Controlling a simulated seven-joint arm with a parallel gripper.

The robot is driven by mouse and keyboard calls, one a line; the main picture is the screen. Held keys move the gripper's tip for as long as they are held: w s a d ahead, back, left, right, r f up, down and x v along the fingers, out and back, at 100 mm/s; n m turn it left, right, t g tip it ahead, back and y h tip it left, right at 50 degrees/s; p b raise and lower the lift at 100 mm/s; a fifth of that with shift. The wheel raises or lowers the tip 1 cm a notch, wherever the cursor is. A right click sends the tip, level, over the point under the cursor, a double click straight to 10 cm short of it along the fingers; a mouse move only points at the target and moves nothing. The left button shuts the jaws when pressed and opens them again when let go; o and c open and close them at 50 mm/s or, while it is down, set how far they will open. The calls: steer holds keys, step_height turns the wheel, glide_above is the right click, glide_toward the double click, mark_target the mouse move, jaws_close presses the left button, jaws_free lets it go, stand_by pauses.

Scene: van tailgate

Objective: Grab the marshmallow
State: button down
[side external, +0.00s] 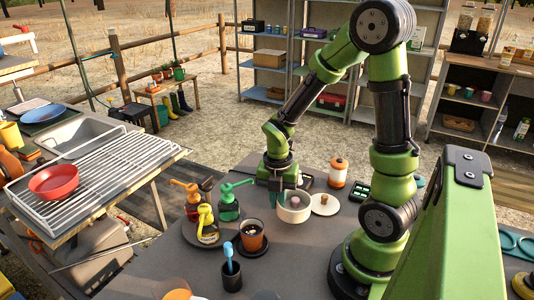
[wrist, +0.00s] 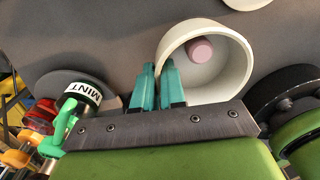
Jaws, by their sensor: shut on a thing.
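A small pink marshmallow (wrist: 199,50) lies inside a white round pot (wrist: 243,62), against its inner wall in the wrist view. In the side view the marshmallow (side external: 294,203) shows as a pinkish lump within the pot (side external: 294,216). My gripper (wrist: 157,72) has its teal fingers close together at the pot's left wall, one on each side of it, shut on that wall. The marshmallow is apart from the fingers, to their right. In the side view my gripper (side external: 274,196) points down at the pot's left edge.
A round cream lid (side external: 325,204) lies right of the pot, and an orange-and-white jar (side external: 338,172) stands behind it. Pump bottles, including a green one (side external: 229,208), stand close on the left. A brown cup (side external: 251,237) sits in front.

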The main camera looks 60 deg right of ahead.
steer(key=shift+f, duration=1.6)
steer(key=shift+f, duration=0.1)
steer(key=c, duration=1.2)
jaws_free()
steer(key=shift+f, duration=0.1)
step_height(320, 180, up, 16)
steer(key=s+a+r+m+t+y, duration=0.1)
steer(key=a+r+m+t, duration=0.2)
steer(key=m, duration=0.8)
steer(key=s+a+r+m+t, duration=0.1)
steer(key=a+r+m+t, duration=0.2)
steer(key=a+m, duration=0.4)
steer(key=r+m, duration=0.1)
steer(key=m, duration=0.3)
steer(key=shift+a+m+t+y, duration=0.2)
steer(key=shift+m+t+y, duration=0.1)
steer(key=shift+t+y, duration=0.1)
steer(key=shift+s+a+r+m+t, duration=0.1)
steer(key=shift+a+r+m+t, duration=0.1)
steer(key=shift+m, duration=0.4)
steer(key=shift+s+a+r+m+t, duration=0.1)
steer(key=shift+a+m, duration=0.1)
steer(key=shift+m, duration=0.4)
steer(key=shift+c, duration=0.3)
